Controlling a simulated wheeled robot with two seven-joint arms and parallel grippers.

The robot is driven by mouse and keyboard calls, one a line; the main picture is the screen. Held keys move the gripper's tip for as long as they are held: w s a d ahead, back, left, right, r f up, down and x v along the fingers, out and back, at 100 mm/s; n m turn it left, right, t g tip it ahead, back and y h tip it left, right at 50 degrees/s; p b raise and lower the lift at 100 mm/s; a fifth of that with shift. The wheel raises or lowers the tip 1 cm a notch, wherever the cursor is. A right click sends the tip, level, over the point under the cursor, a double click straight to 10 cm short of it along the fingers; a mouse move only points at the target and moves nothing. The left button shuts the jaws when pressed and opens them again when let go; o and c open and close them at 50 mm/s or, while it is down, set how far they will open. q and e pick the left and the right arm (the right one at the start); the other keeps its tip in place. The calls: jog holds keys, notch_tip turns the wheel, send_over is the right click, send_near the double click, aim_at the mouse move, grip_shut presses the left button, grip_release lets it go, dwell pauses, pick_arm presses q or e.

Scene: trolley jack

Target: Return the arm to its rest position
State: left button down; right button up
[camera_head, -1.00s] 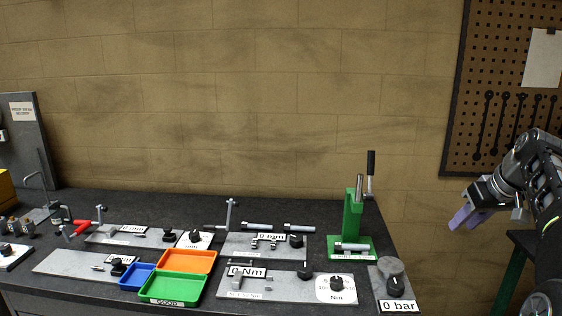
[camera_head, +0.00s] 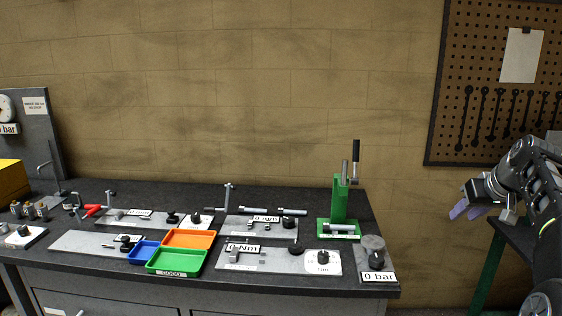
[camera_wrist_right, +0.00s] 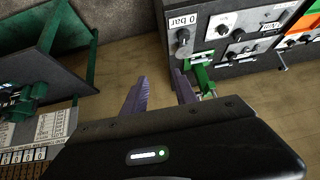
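My right arm comes in at the right edge of the head view. Its gripper (camera_head: 468,208), with pale purple fingers, hangs in the air to the right of the workbench, clear of the bench and in front of the wall. My left gripper is not in view.
The dark workbench (camera_head: 330,267) carries a green tray (camera_head: 176,262), an orange tray, a blue tray and several gauge plates. A pegboard (camera_head: 432,150) hangs on the wall behind my right arm. A green-legged table (camera_head: 488,265) stands below that arm. The floor between bench and table is clear.

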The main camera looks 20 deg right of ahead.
jog(key=w+f+m, duration=0.2)
jog(key=w+f, duration=0.3)
jog(key=f, duration=0.4)
jog(key=a+f+y+b, duration=0.1)
jog(key=a+f, duration=0.9)
jog(key=f, duration=0.5)
jog(key=a+f, duration=1)
jog(key=f, duration=0.5)
jog(key=s+a+f+g+y+b, duration=0.1)
jog(key=s+a+f, duration=0.55)
jog(key=a, duration=0.25)
jog(key=s+a+f+g+y, duration=0.1)
jog(key=s+a+f+g, duration=0.1)
jog(key=s+a+f, duration=0.65)
jog(key=s+a+f+n+g+y+b, duration=0.1)
jog(key=s+a+f+n+g+y, duration=0.1)
jog(key=s+a, duration=1.4)
notch_tip(320, 180, down, 2)
jog(key=shift+s+f+n+g+y+b, duration=0.2)
jog(key=shift+s+n+g+y+b, duration=0.1)
jog(key=shift+s+n+g, duration=0.55)
